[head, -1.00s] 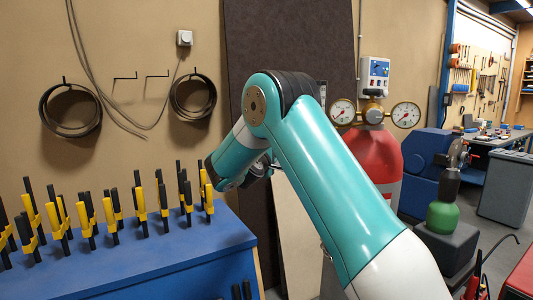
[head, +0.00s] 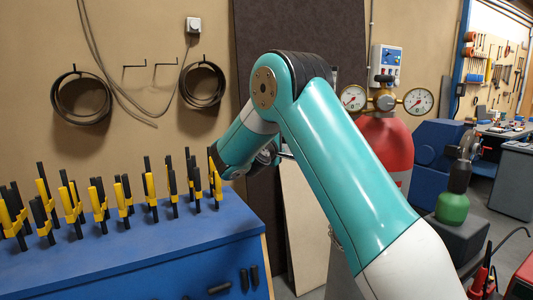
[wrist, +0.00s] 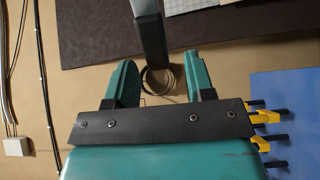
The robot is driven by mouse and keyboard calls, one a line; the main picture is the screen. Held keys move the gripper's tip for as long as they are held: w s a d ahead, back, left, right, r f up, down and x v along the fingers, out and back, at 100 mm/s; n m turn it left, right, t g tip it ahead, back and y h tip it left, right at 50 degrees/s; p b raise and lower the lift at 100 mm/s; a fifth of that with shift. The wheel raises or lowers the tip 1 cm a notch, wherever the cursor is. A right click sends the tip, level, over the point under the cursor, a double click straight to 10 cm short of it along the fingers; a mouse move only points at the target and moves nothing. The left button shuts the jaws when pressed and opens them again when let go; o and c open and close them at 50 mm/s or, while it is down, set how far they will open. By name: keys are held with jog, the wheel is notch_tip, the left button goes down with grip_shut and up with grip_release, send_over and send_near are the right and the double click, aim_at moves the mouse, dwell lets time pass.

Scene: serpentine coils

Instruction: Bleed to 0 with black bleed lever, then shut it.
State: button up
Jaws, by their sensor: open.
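My gripper (wrist: 162,62) shows in the wrist view with its two teal fingers apart and nothing gripped. A dark bar with a grey upper part (wrist: 151,35) comes down from the top edge, in line with the gap between the fingers. I cannot tell whether it is the black bleed lever or whether it touches a finger. In the head view my teal arm crosses the middle and largely hides the gripper. A red cylinder (head: 388,143) stands right of the arm, with a brass regulator (head: 385,101) and two round gauges, left (head: 353,97) and right (head: 418,101). Their readings are too small to tell.
A blue bench (head: 150,262) with several yellow-and-black clamps (head: 122,195) stands at left. Coils (head: 203,86) hang on the wall. A pale board (head: 303,225) leans behind the arm. A green bottle (head: 452,207) and a control box (head: 386,65) are at right.

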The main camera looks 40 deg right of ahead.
jog(key=b+v, duration=0.8)
jog(key=v, duration=0.8)
jog(key=s+a+f+g+y, duration=0.1)
jog(key=s+a+f+y, duration=0.4)
jog(key=a+f+y, duration=0.55)
jog(key=s+a+f+g+y, duration=0.2)
jog(key=s+a, duration=0.5)
jog(key=s, duration=0.4)
jog(key=s+a+f+n+g+y, duration=0.1)
jog(key=s+a+f+g+y, duration=0.2)
jog(key=s, duration=0.8)
jog(key=a+g+y, duration=0.2)
jog(key=a+y, duration=0.2)
jog(key=shift+s+a+f, duration=0.15)
jog(key=shift+s+a, duration=0.2)
